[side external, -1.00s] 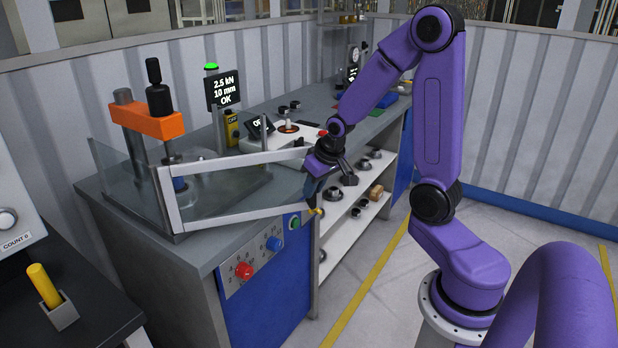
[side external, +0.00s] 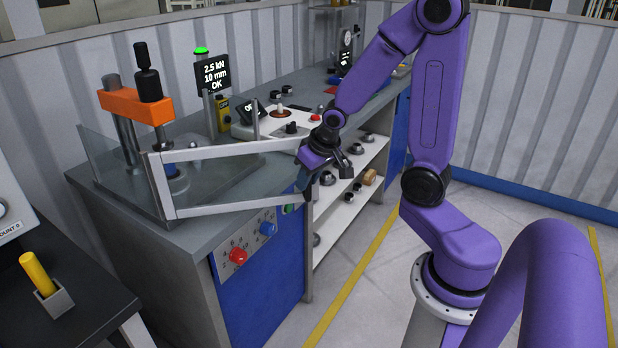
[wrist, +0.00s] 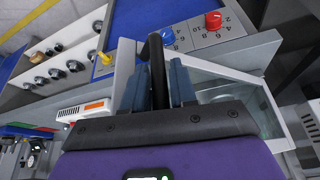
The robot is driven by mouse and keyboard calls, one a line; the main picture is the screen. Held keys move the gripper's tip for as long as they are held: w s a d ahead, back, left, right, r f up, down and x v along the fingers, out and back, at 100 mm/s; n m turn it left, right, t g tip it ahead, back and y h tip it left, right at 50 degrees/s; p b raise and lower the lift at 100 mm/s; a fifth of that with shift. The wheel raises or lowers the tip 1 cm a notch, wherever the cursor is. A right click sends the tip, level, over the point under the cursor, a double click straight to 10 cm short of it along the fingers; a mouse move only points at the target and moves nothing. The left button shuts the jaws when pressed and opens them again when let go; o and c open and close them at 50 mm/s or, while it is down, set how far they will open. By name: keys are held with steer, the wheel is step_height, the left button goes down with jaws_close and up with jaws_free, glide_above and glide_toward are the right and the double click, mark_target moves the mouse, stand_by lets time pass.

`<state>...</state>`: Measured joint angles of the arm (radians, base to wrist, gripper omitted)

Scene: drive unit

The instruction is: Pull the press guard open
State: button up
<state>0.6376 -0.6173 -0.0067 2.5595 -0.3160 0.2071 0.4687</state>
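The press guard (side external: 158,186) is a silver frame with clear panels in front of the orange-topped press (side external: 135,106). It stands swung out past the bench's front edge, its free end at the right. My gripper (side external: 311,181) is at that free end in the side view. In the wrist view, a dark upright handle bar (wrist: 157,56) stands between the blue-grey fingers of my gripper (wrist: 157,88). The fingers look shut on the bar. Their tips are partly hidden in the side view.
The bench front carries a red knob (side external: 238,256) and a blue knob (side external: 268,229). A display (side external: 213,75) reads "2.5 kN 10 mm OK". Open shelves (side external: 345,212) with small parts lie behind my gripper. The floor before the bench is clear. A black side table (side external: 78,285) stands at lower left.

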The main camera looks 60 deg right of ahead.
steer(key=shift+o, duration=0.7)
steer(key=shift+r, duration=0.1)
steer(key=v, duration=1.7)
steer(key=shift+r, duration=0.15)
steer(key=w+a+n+g+h, duration=0.2)
steer(key=w+a+n, duration=0.1)
steer(key=n, duration=0.8)
steer(key=w+a+n+g+h, duration=0.2)
steer(key=n, duration=1)
steer(key=shift+m, duration=0.3)
steer(key=x, duration=1.7)
steer(key=shift+w+a, duration=0.35)
